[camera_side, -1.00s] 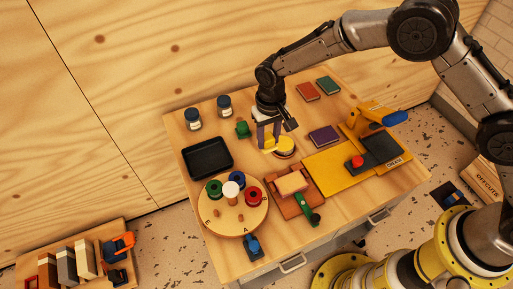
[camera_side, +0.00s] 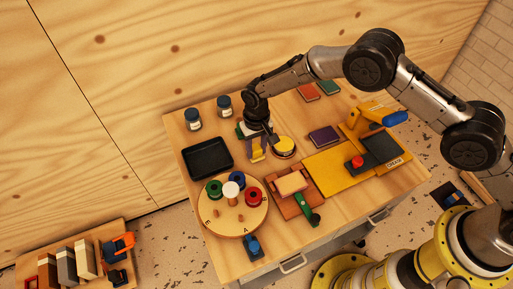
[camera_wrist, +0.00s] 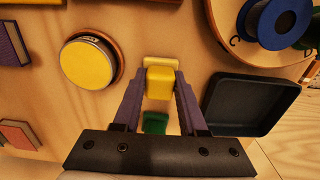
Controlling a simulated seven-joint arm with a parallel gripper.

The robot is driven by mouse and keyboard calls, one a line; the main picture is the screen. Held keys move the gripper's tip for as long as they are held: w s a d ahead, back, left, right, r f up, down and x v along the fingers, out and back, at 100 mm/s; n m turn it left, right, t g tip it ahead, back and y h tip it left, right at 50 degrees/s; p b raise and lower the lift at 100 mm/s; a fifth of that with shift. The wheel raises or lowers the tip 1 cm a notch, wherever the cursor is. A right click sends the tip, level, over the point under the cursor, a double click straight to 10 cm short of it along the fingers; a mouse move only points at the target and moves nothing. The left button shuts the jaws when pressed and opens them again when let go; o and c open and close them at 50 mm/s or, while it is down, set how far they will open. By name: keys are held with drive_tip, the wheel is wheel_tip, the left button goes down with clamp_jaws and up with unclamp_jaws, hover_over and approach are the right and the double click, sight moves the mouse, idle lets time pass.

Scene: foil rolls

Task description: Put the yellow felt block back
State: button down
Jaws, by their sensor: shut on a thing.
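My gripper (camera_side: 257,151) is shut on the yellow felt block (camera_side: 258,155), just left of the round yellow-topped tin (camera_side: 284,145). In the wrist view the yellow felt block (camera_wrist: 160,83) sits between the two purple-grey fingers, with a paler yellow strip at its far end. The yellow-topped tin (camera_wrist: 87,63) stands apart from it, to the left in that view. I cannot tell whether the block touches the table.
A black tray (camera_side: 207,172) lies to the left, with a round board (camera_side: 219,223) of spools below it. A green object (camera_wrist: 155,123) is close by the fingers. Two jars stand at the back left. A yellow-based press stands at the right.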

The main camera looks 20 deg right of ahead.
sight(256, 148)
drive_tip(key=shift+f, duration=0.2)
drive_tip(key=shift+c, duration=2.3)
unclamp_jaws()
drive_tip(key=shift+r, duration=0.15)
wheel_tip(256, 148, up, 12)
drive_tip(key=shift+r, duration=0.1)
